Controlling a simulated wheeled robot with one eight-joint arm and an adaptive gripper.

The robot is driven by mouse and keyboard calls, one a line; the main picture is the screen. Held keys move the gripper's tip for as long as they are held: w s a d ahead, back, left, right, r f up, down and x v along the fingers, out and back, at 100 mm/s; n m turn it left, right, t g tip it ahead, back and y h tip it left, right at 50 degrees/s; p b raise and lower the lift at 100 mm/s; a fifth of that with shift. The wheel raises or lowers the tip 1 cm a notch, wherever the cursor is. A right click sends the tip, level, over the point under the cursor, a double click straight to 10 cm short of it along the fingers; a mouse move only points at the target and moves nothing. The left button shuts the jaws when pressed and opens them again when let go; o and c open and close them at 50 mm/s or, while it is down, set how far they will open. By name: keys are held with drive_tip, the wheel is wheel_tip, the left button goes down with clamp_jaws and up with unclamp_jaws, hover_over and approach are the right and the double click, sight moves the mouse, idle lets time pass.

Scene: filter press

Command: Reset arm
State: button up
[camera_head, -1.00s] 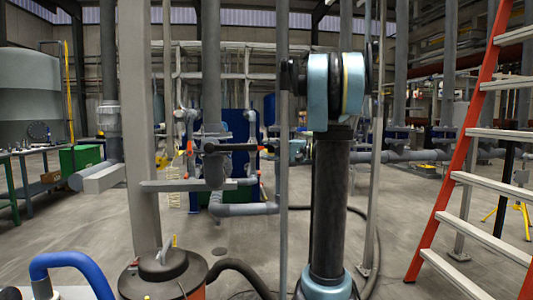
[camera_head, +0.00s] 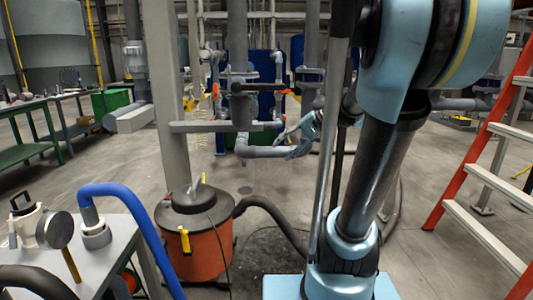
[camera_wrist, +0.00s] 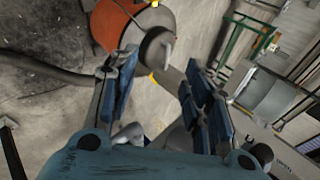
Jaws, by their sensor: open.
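My gripper (camera_wrist: 158,82) shows in the wrist view with its two blue-padded fingers spread apart. Nothing is between the pads, and bare concrete floor shows through the gap. In the head view my arm rises on the right, bent at a large light-blue joint, and covers part of the pipework.
An orange drum vacuum (camera_head: 205,250) with a dark hose stands left of my arm and also shows in the wrist view (camera_wrist: 116,24). A grey table (camera_head: 115,245) carries a blue hose (camera_head: 140,205). An orange ladder (camera_head: 478,150) stands right.

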drive_tip(key=s+d+f+n+h, duration=0.1)
drive_tip(key=s+d+f+h, duration=0.3)
drive_tip(key=s+d+f, duration=0.2)
drive_tip(key=s+d+f+n+h, duration=0.1)
drive_tip(key=s+d+f+h, duration=0.4)
drive_tip(key=s+f, duration=0.6)
drive_tip(key=shift+s+d+f+n+g, duration=0.3)
drive_tip(key=shift+d+f+g, duration=0.1)
drive_tip(key=shift+d+f, duration=0.1)
drive_tip(key=shift+c, duration=1.4)
